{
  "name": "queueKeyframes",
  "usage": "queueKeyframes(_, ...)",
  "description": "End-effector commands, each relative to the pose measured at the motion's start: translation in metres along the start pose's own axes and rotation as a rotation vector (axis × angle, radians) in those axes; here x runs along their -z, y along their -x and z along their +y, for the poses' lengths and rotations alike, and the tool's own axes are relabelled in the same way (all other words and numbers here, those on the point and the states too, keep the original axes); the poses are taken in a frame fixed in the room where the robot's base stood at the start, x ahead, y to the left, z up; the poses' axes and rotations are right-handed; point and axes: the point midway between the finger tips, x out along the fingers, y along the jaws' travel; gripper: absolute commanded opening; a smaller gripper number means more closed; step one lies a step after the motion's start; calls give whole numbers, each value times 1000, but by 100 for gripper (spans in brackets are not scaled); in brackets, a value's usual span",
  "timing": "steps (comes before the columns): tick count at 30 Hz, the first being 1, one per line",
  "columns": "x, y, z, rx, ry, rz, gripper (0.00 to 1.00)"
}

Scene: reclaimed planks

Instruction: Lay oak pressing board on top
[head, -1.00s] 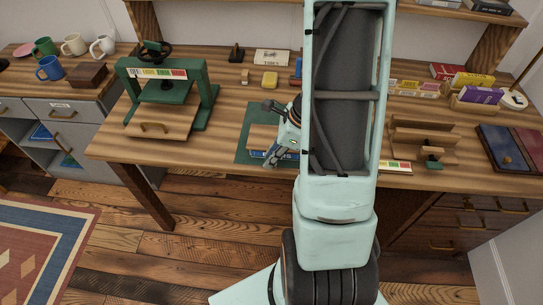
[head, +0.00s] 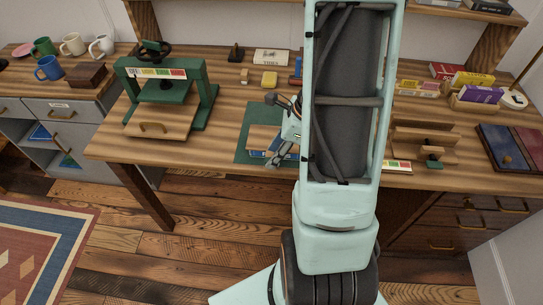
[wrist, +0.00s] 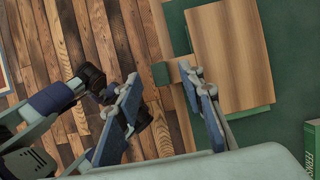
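A light wooden board (wrist: 235,50), which looks like the oak pressing board, lies flat on a green layer on the dark green mat (wrist: 275,15) in the wrist view. In the head view the board (head: 262,138) shows beside my gripper, partly covered by it. My gripper (head: 272,128) is left of my arm, over the mat near the table's front edge. In the wrist view its fingers (wrist: 162,98) are apart, with a small wooden piece with a green square end (wrist: 160,75) seen beyond the gap. I cannot tell how high the fingers are.
A green press (head: 165,85) stands left on the table, with a wooden board (head: 160,125) at its foot. A wooden rack (head: 425,140) is right of my arm. A green book marked FERNS (wrist: 313,145) is at the wrist view's lower right. Bare tabletop (head: 225,115) lies between press and mat.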

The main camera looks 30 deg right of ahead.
Motion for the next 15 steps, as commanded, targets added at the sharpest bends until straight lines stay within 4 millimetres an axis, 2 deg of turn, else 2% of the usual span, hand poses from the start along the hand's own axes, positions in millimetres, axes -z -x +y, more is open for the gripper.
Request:
queueKeyframes(9,-1,64,-2,6,2,-1,36)
queueKeyframes(15,0,89,-1,3,1,-1,36)
